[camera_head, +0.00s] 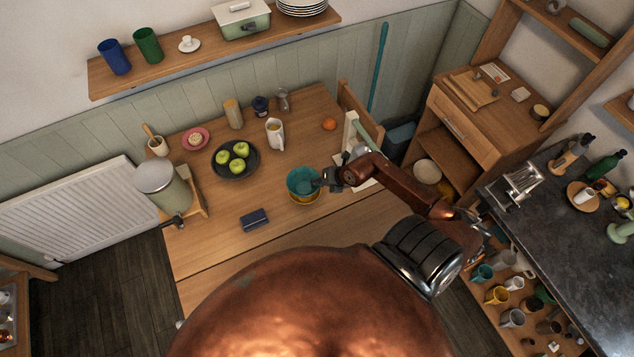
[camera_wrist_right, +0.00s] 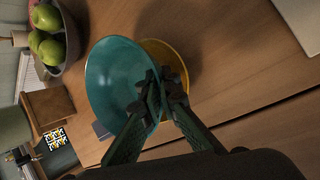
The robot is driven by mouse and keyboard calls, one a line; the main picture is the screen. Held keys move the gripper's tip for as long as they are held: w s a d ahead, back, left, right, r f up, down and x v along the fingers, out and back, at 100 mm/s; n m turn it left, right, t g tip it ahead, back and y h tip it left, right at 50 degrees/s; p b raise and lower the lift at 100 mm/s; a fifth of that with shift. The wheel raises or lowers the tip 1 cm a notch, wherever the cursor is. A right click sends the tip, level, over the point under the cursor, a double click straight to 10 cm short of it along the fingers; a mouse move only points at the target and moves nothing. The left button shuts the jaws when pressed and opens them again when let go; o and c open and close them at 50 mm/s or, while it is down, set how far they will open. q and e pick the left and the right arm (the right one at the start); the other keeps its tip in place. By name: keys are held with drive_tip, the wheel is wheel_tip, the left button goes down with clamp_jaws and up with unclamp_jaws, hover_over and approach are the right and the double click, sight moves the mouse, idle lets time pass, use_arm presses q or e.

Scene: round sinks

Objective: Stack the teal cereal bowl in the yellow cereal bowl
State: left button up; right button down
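The teal cereal bowl (camera_head: 300,181) is over the yellow cereal bowl (camera_head: 304,200) on the wooden table. In the right wrist view the teal bowl (camera_wrist_right: 108,82) looks tilted and offset to the left, covering part of the yellow bowl (camera_wrist_right: 176,52). I cannot tell whether the two bowls touch. My right gripper (camera_head: 322,180) comes in from the right. In the wrist view its fingers (camera_wrist_right: 162,84) are closed on the teal bowl's rim, one inside and one outside. My left gripper is not in view.
An orange (camera_head: 329,124) lies at the back right. The front table is clear.

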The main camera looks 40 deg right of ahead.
drive_tip(key=shift+f, duration=0.1)
drive_tip(key=c, duration=2.2)
unclamp_jaws()
drive_tip(key=shift+o, duration=0.2)
drive_tip(key=shift+r, duration=0.25)
drive_tip(key=v, duration=1.2)
drive_tip(key=shift+r, duration=0.35)
